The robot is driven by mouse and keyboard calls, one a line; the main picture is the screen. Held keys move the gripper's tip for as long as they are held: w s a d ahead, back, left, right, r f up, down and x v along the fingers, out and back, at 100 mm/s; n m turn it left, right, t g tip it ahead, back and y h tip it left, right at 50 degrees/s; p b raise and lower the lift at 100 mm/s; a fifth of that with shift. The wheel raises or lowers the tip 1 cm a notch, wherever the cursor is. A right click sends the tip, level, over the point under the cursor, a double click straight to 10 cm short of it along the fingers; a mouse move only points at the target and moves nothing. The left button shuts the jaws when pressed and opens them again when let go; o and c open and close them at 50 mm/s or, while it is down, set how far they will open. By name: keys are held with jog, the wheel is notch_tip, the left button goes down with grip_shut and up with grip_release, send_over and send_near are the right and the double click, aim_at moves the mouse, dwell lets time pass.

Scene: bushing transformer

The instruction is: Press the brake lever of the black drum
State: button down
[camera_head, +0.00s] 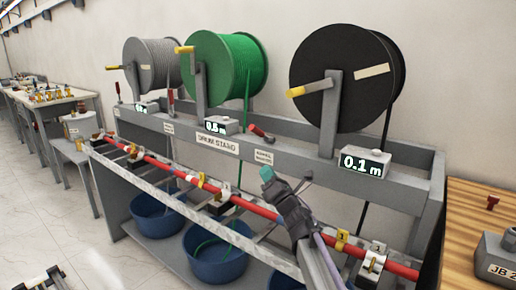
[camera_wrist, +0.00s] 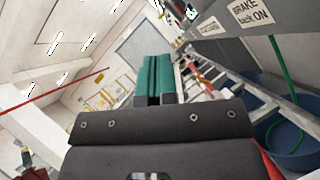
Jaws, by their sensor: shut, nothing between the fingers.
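The black drum (camera_head: 345,75) of cable hangs at the right of the grey drum stand (camera_head: 405,158). To its lower left, a red lever (camera_head: 260,133) lies tilted on the stand's top rail; by its place it appears to be the black drum's brake lever. The other two red levers stand more upright. My gripper (camera_head: 266,173) is shut and empty, below and in front of the red lever and apart from it. Its teal fingers also show together in the wrist view (camera_wrist: 153,80). The lever is not visible in the wrist view.
A brake label (camera_wrist: 248,12) shows at the wrist view's upper right. A display reading 0.1 m (camera_head: 365,162) sits below the black drum. The green drum (camera_head: 225,68) and grey drum (camera_head: 153,65) are to the left. A red bar (camera_head: 255,207) runs along the front.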

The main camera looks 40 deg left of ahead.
aim_at(261, 134)
jog(key=w+d+r+p+x, duration=0.1)
jog(key=r+p+x, duration=0.1)
jog(key=p+x, duration=0.5)
jog(key=x, duration=0.5)
jog(key=shift+w+p, duration=0.35)
jog(key=shift+p, duration=0.05)
jog(key=shift+r, duration=0.15)
